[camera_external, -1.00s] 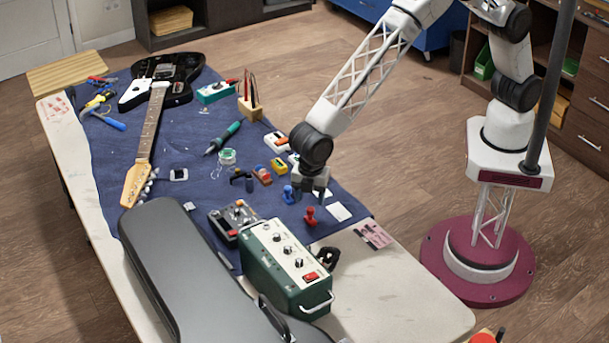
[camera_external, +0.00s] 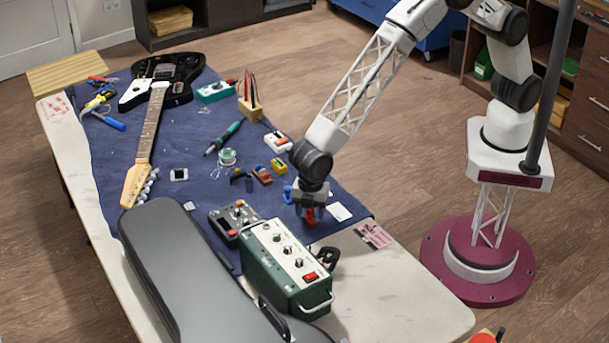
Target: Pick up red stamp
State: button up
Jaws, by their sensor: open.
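The red stamp (camera_external: 310,217) stands upright on the blue cloth, near the cloth's front right part. My gripper (camera_external: 312,208) is directly over it, pointing down and open, with its fingers low around the stamp's upper part. The fingers hide much of the stamp's handle. I cannot tell whether they touch it. A blue stamp (camera_external: 288,194) stands just left of my gripper.
A green amplifier box (camera_external: 285,268) stands close in front of the stamp. A grey pedal (camera_external: 232,220) is to the left. A white card (camera_external: 340,212) lies to the right. Small colored blocks (camera_external: 279,165) sit behind. The bare table (camera_external: 400,290) at the front right is clear.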

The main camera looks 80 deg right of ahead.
jog(key=shift+c, duration=0.3)
jog(key=c, duration=0.9)
jog(key=shift+c, duration=0.2)
jog(key=shift+r, duration=0.1)
jog(key=shift+r, duration=0.4)
notch_tip(320, 180, up, 3)
jog(key=shift+f, duration=0.1)
jog(key=s+d+r, duration=0.1)
jog(key=s+d, duration=1)
jog(key=shift+d, duration=0.25)
jog(key=shift+s+r, duration=0.1)
jog(key=shift+s, duration=0.05)
